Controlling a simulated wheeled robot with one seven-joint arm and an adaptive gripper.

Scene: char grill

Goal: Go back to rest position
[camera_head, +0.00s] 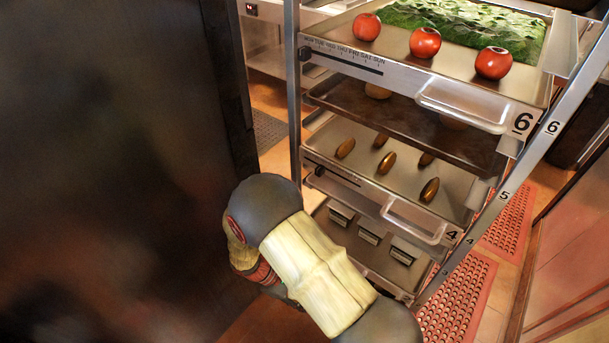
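My arm shows at the lower middle of the head view, with cream-covered links and dark rounded joints. It is bent, with one joint close to the dark panel on the left and another at the bottom edge. My gripper is not visible in this view, so I cannot see whether it is open or holds anything. The arm stands in front of the lower left part of a metal tray rack (293,95).
The rack holds a top tray (450,85) with tomatoes (425,42) and green leaves (470,25). Lower trays carry potato-like items (387,162) and small metal containers (369,233). A large dark panel (100,150) fills the left. Red perforated mats (458,300) lie on the floor at right.

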